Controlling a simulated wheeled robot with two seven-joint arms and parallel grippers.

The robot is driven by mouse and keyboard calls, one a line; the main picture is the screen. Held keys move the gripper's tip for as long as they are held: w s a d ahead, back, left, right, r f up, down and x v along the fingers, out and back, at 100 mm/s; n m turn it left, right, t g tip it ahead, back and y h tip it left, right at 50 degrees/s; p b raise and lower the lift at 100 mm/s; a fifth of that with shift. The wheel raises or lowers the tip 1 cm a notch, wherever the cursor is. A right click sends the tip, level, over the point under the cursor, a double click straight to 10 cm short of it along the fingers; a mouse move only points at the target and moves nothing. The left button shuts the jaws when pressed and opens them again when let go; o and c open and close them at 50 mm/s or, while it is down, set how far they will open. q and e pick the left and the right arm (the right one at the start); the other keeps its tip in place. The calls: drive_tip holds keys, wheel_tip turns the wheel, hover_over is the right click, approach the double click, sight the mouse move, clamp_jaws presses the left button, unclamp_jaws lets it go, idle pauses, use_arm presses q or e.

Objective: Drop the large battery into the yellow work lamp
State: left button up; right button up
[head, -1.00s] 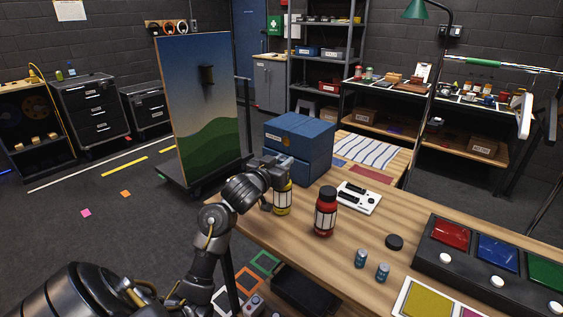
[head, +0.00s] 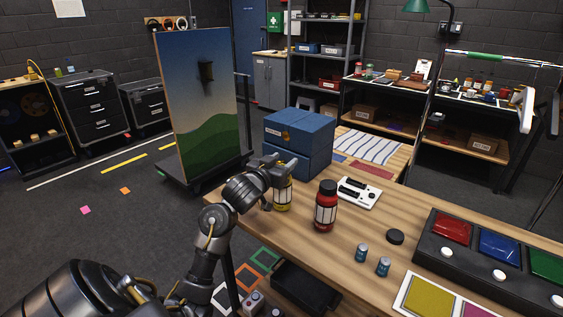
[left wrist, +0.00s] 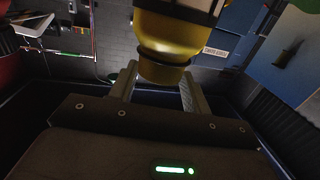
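The yellow work lamp (head: 283,195) stands upright near the far left edge of the wooden table. My left gripper (head: 284,168) is over its top. In the left wrist view the lamp's yellow end (left wrist: 163,70) lies at the spread fingers (left wrist: 160,86); I cannot tell whether they press on it. Two small blue batteries (head: 361,253) (head: 383,266) stand near the front edge; no clearly larger one can be made out. My right gripper is out of view.
A blue box (head: 299,140) is behind.

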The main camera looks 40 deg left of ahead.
use_arm(q)
drive_tip(key=s+d, duration=0.1)
drive_tip(key=s, duration=0.9)
drive_tip(key=shift+s+d+r+p, duration=0.25)
drive_tip(key=shift+s+d+p, duration=0.1)
drive_tip(key=shift+d+p, duration=0.1)
drive_tip(key=shift+a, duration=0.1)
